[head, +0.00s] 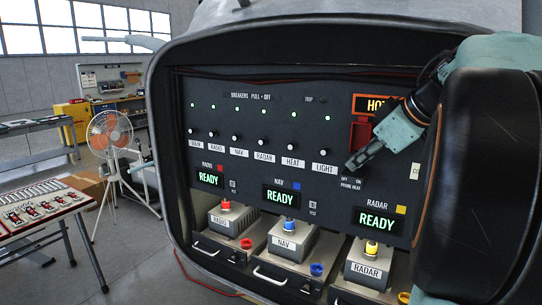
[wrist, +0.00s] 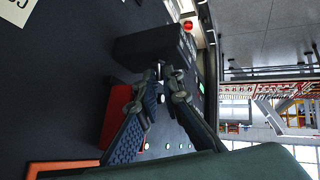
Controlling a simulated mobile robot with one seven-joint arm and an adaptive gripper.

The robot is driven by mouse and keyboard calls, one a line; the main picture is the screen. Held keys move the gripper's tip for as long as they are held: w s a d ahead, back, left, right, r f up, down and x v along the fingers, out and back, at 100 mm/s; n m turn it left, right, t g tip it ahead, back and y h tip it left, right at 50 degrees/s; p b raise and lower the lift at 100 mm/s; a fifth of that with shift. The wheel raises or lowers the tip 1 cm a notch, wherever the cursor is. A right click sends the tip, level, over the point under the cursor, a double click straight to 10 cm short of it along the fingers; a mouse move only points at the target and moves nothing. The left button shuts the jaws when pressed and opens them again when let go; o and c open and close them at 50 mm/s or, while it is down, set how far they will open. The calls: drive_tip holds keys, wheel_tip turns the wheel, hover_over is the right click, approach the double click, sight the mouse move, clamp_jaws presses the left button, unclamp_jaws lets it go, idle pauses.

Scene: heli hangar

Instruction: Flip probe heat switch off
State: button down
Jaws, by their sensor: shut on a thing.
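The probe heat switch is on the dark panel, just above its small OFF/ON label (head: 351,183). In the head view my gripper (head: 353,169) covers the switch with its fingertips. In the wrist view my gripper (wrist: 161,76) is shut with its fingertips close together on the small switch lever, which is mostly hidden between them. Which way the lever leans cannot be told. A red guard (head: 361,133) stands above the switch, and it also shows beside the fingers in the wrist view (wrist: 117,112). The orange-framed sign above (head: 374,104) is lit and reads HOT.
Green READY displays (head: 377,221) and several boxed units, such as the RADAR box (head: 367,270), sit below the switch. A row of black breaker knobs (head: 263,142) lies to the left.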

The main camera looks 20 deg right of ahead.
drive_tip(key=c, duration=2.1)
unclamp_jaws()
drive_tip(key=shift+s, duration=0.1)
drive_tip(key=shift+s+d+r, duration=0.1)
drive_tip(key=shift+s+r, duration=0.15)
drive_tip(key=shift+r, duration=0.15)
drive_tip(key=v, duration=0.7)
